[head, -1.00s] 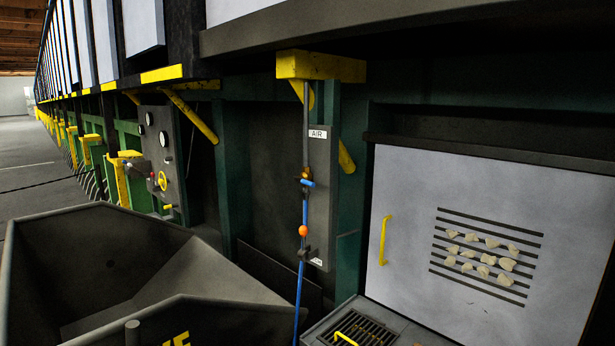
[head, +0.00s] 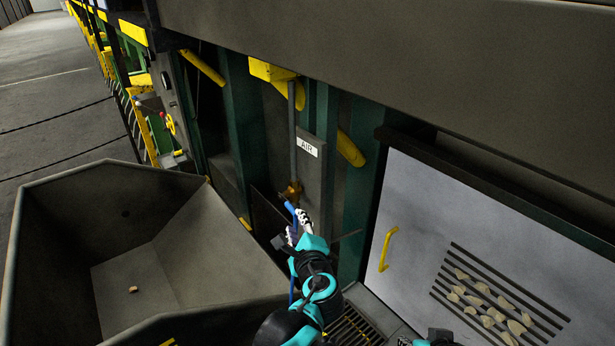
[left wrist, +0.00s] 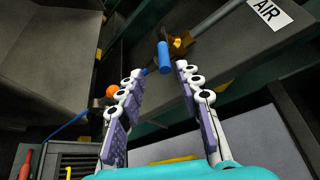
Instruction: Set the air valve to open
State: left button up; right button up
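The air valve (head: 292,190) is a brass body on a grey pipe, beside a grey panel with an AIR label (head: 308,147). Its blue handle (head: 290,207) is partly covered by my left gripper (head: 297,222) in the head view. In the left wrist view the brass body (left wrist: 181,43) and blue handle (left wrist: 164,57) lie just beyond the fingertips. The handle sits across the pipe line, in the gap between the fingers, nearer the right one. The left gripper (left wrist: 158,72) is open, with no clear contact. My right gripper is not clearly in view.
An orange ball (left wrist: 113,91) and blue hose (left wrist: 68,129) are beside the left finger. A large grey hopper (head: 70,195) stands left. A pale door with a yellow handle (head: 387,248) and a floor grate (head: 352,325) are right. A dark beam (head: 420,80) overhangs.

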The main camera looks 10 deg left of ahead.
aim_at(294, 215)
pick_arm(q)
jog(key=shift+w+r, duration=0.2)
jog(key=shift+w, duration=0.35)
jog(key=x, duration=0.6)
jog(key=shift+w+a, duration=0.2)
grip_shut()
